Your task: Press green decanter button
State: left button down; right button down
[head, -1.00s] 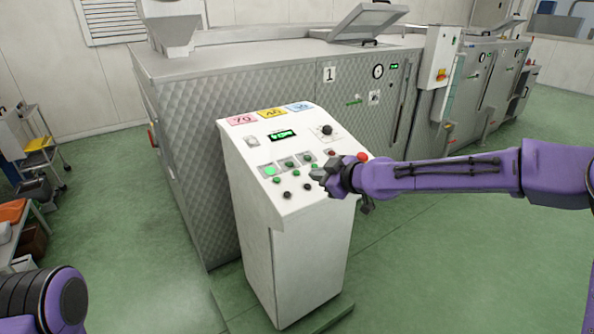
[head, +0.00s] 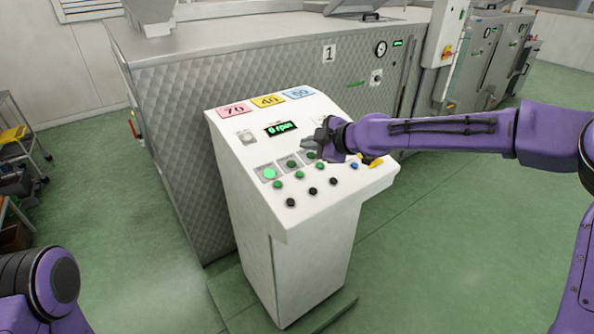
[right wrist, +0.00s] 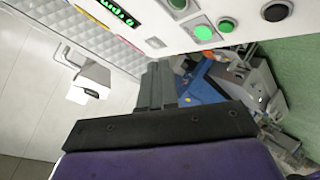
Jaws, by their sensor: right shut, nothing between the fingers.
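The white sloped control console (head: 240,200) stands in the middle of the head view. Its panel has a row of green buttons, (head: 277,184), (head: 299,174) and (head: 320,166), with black buttons below. Square lamps sit above the green row; the leftmost lamp (head: 269,173) glows green. I cannot read which green button is the decanter's. My right gripper (head: 320,141) is shut and empty, over the panel's upper right, right of the display, hiding part of it. The right wrist view shows the lit lamp (right wrist: 203,32) and a green button (right wrist: 225,24). My left gripper is out of view.
The green display (head: 281,128) reads 0 rpm. Black buttons (head: 312,191), a blue button (head: 354,166) and a yellow switch (head: 371,160) are also on the panel. The large steel machine (head: 190,130) marked 1 stands close behind. Green floor (head: 450,240) is clear at right.

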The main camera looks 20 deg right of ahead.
aim_at(300, 174)
jog(key=f+b, duration=0.2)
jog(key=w+f+b, duration=0.1)
jog(key=f+b, duration=0.1)
jog(key=f, duration=0.1)
jog(key=w+f+b, duration=0.1)
jog(key=f+b, duration=0.1)
jog(key=f, duration=0.1)
jog(key=shift+w+a+f+b, duration=0.15)
jog(key=shift+a+f+b, duration=0.1)
jog(key=shift+b, duration=0.05)
dwell(1.8)
jog(key=shift+w+f+b, duration=0.1)
jog(key=shift+f+b, duration=0.25)
jog(key=shift+f, duration=0.05)
